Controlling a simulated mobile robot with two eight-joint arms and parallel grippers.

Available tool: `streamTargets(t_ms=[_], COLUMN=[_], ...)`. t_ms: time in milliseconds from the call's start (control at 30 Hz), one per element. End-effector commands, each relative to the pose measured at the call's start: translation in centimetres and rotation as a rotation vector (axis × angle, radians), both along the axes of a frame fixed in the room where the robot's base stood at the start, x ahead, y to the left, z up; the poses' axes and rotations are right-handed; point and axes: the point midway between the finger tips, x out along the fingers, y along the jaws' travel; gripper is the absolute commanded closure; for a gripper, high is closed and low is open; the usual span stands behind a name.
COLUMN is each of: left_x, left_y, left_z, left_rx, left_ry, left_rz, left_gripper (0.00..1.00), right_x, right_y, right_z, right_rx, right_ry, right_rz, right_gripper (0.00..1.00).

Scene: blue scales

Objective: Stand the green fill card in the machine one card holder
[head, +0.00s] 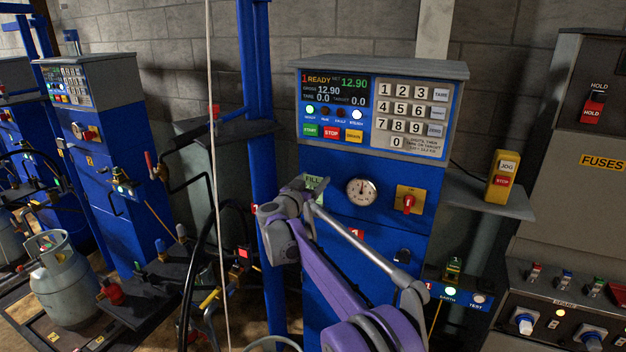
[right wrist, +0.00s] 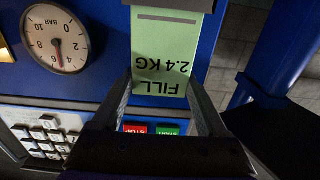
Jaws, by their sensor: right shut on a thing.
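The green fill card (head: 313,184) stands against the front of the blue machine one (head: 425,185), left of its round gauge, with "FILL" showing. My left gripper is not in view.
The gauge (head: 362,191) and a red knob on a yellow plate (head: 409,202) are right of the card. A blue post (head: 262,110) and a pale hanging line stand close on the left. A gas cylinder (head: 62,280) stands at the lower left.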

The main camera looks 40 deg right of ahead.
Motion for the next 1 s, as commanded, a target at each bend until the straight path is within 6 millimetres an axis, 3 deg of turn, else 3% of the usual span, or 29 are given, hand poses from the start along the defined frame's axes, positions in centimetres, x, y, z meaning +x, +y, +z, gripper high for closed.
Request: streamTargets(t_ms=[1000], left_x=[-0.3], left_y=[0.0], left_z=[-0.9], left_rx=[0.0], left_ry=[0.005], left_rz=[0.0], left_gripper=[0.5], right_x=[0.0], right_y=[0.0], right_z=[-1.2], right_rx=[0.0], right_ry=[0.001], right_rz=[0.0], right_gripper=[0.86])
